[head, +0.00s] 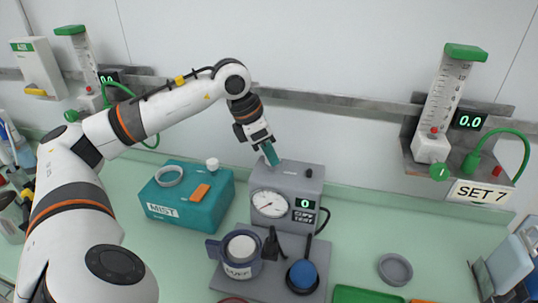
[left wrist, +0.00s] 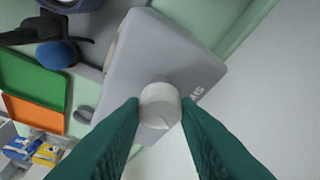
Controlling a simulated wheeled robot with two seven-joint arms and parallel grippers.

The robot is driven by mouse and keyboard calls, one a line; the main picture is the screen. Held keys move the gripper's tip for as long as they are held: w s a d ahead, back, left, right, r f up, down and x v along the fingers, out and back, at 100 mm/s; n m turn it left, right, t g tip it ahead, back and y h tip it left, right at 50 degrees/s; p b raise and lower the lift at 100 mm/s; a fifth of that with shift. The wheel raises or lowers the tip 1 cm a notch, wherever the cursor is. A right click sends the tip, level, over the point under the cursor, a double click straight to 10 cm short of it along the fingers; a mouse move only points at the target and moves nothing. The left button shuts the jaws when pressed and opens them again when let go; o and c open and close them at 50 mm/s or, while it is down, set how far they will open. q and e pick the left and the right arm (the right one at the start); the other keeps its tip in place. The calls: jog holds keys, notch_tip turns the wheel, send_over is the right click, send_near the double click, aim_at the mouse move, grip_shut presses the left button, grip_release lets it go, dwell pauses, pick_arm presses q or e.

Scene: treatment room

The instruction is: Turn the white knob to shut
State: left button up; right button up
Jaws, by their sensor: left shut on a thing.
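The white knob (left wrist: 160,106) sits on top of the grey cuff test box, and a dark mark shows on its face. My left gripper (left wrist: 160,112) has its teal fingers closed on both sides of the knob in the left wrist view. In the head view my left gripper (head: 270,155) reaches down to the box top and hides the knob. The cuff test box (head: 287,182) has a round dial (head: 269,203) and a small display (head: 305,203) reading 0. My right gripper is not in view.
A teal MIST box (head: 187,194) stands left of the cuff test box. A blue bulb (head: 303,274) and a cuffed cylinder (head: 241,247) stand in front on a grey base. A wall rail (head: 330,103) runs behind.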

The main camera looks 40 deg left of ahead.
pick_arm(q)
jog(key=n+y, duration=0.1)
jog(key=n, duration=0.2)
jog(key=shift+d+n+b, duration=0.1)
jog(key=shift+n+b, duration=0.2)
jog(key=shift+n, duration=0.1)
jog(key=shift+r+n+t+y, duration=0.15)
jog(key=shift+n+y, duration=0.3)
jog(key=shift+n, duration=0.5)
jog(key=shift+f+n+t+y, duration=0.15)
jog(key=shift+n+y, duration=0.3)
jog(key=shift+n, duration=0.5)
jog(key=shift+r, duration=0.1)
jog(key=o, duration=1)
jog(key=shift+c, duration=0.2)
jog(key=shift+d, duration=0.1)
jog(key=v, duration=1.2)
